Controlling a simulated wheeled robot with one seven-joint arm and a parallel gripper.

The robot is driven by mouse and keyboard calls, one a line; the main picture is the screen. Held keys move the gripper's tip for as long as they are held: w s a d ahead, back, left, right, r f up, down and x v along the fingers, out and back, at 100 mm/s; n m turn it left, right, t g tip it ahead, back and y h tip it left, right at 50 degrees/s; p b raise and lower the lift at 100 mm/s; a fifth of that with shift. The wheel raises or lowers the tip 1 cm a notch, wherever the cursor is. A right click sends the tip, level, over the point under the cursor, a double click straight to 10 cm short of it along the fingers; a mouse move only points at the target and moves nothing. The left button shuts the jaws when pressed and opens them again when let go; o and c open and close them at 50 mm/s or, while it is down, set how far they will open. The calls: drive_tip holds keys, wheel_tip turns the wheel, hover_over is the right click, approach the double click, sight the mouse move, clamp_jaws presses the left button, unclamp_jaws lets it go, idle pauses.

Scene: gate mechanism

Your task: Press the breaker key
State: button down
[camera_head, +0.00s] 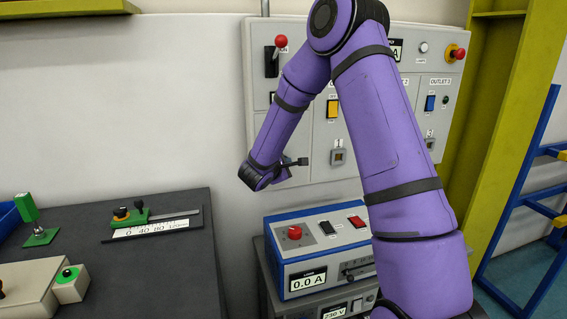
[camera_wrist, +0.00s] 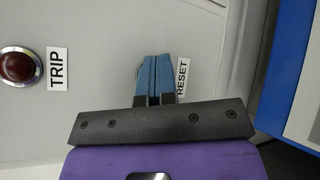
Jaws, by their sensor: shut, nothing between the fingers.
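My gripper (camera_wrist: 155,78) is shut and empty in the wrist view, its two blue fingertips together. They are in front of the grey panel (camera_wrist: 95,20), beside the RESET label (camera_wrist: 182,77). A thin curved edge shows at the left of the fingertips; what it belongs to is mostly hidden behind them. I cannot tell whether the fingers touch it. A red lamp or button (camera_wrist: 20,66) with a TRIP label (camera_wrist: 57,68) is to the left. In the head view the wall panel (camera_head: 300,110) carries a yellow key (camera_head: 333,108) and a blue key (camera_head: 430,103). No label there reads breaker.
A blue-edged power unit (camera_head: 290,262) with a red knob stands below the panel. A dark table (camera_head: 170,270) at left holds a green-handled device (camera_head: 38,225) and a slide scale (camera_head: 150,228). A blue rack (camera_head: 515,200) stands at right. My arm covers part of the panel.

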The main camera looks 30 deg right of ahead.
drive_tip(key=shift+s, duration=0.1)
drive_tip(key=shift+s+a, duration=0.2)
drive_tip(key=shift+s, duration=0.5)
drive_tip(key=shift+s+a, duration=0.25)
drive_tip(key=shift+s, duration=0.55)
drive_tip(key=shift+s+a, duration=0.2)
drive_tip(key=shift+s, duration=0.6)
drive_tip(key=shift+s+a, duration=0.25)
drive_tip(key=shift+s, duration=0.55)
